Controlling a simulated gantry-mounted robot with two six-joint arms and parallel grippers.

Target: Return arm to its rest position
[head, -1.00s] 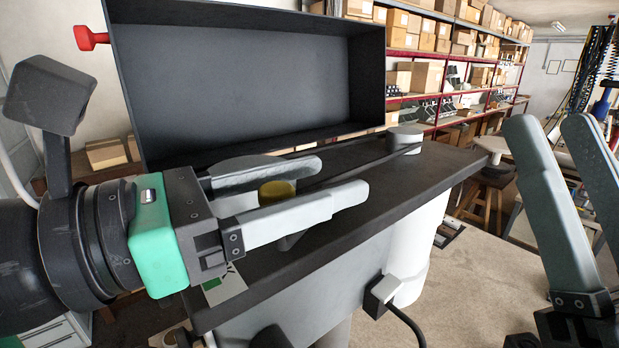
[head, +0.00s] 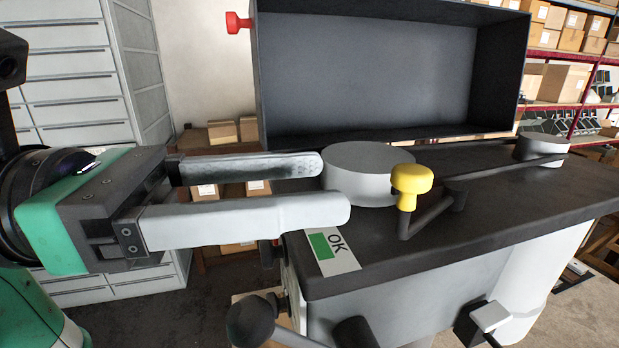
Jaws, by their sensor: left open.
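My left gripper (head: 335,187) reaches in from the left with its two grey fingers apart and nothing visible between them. Its fingertips overlap the left edge of a grey round drum (head: 372,172) in the picture; I cannot tell whether they touch it. A yellow knob (head: 412,184) stands on a dark crank-like arm (head: 436,214) above the black bench top (head: 500,208), just right of the fingertips and apart from them. A thin dark bar runs from near the drum to a smaller grey drum (head: 541,149) at the right. My right gripper is out of view.
A green-and-white OK label (head: 333,250) lies at the bench's front left corner. Grey drawers (head: 70,60) stand at the left, shelves with cartons at the right.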

